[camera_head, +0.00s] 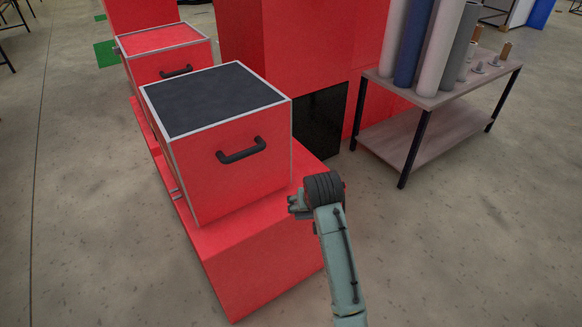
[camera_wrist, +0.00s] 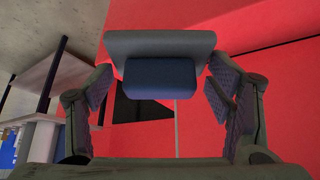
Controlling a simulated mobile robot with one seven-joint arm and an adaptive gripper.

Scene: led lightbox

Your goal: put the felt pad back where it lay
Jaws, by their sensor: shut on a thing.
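My gripper (camera_wrist: 158,72) shows in the wrist view with one finger at the left and one at the right. It is shut on a dark block with a grey back and a navy face, which I take to be the felt pad (camera_wrist: 160,80). The pad spans the gap between the fingertips. In the head view my gripper (camera_head: 298,205) is small, beside the right front of the red case and above the red base; the pad cannot be made out there.
A red case (camera_head: 240,165) with a dark top (camera_head: 212,97) and black handle stands on a red base (camera_head: 250,260). Another red case (camera_head: 165,50) stands behind. A wooden-shelf cart (camera_head: 430,140) with upright rolls is at the right. Open floor lies at the front right.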

